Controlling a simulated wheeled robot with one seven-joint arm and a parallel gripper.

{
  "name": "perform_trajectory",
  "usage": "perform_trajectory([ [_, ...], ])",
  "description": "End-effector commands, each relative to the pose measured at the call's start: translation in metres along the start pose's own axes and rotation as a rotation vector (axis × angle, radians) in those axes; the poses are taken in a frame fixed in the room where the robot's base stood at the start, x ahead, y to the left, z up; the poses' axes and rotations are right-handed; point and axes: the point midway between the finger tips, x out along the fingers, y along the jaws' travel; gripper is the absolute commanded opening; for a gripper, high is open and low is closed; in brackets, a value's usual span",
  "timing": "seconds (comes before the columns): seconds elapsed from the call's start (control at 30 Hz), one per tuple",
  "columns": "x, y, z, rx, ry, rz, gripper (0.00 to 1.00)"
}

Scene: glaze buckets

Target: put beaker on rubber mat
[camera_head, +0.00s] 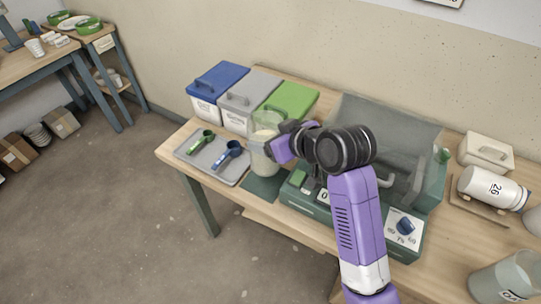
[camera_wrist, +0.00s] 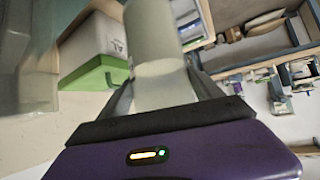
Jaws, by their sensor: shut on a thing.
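The beaker (camera_head: 259,162) is a clear, cylindrical vessel with something pale inside, and it looks upright in the head view. My gripper (camera_head: 275,147) is shut on it from the right side. In the wrist view the beaker (camera_wrist: 160,45) sits between the two dark fingers of my gripper (camera_wrist: 166,88). The rubber mat (camera_head: 264,190) is a dark green square on the table, and its front part shows below the beaker. The beaker's base overlaps the mat's back edge in the picture. I cannot tell whether it touches the mat.
A grey tray (camera_head: 222,176) with a green scoop (camera_head: 201,139) and a blue scoop (camera_head: 229,150) lies left of the mat. Blue (camera_head: 216,84), white (camera_head: 242,104) and green-lidded (camera_head: 293,99) bins stand behind. A green machine with a dial (camera_head: 404,227) stands close on the right.

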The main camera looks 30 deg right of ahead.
Motion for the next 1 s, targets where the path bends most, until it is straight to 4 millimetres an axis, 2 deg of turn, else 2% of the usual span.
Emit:
perform_trajectory([
  [0.1, 0.009, 0.0, 0.012, 0.0, 0.004, 0.0, 0.02],
  [0.33, 0.018, 0.0, 0.024, 0.0, 0.006, 0.0, 0.02],
  [0.6, 0.037, 0.0, 0.051, 0.0, 0.005, 0.001, 0.02],
  [1.0, 0.04, 0.0, 0.054, 0.0, 0.008, 0.001, 0.02],
])
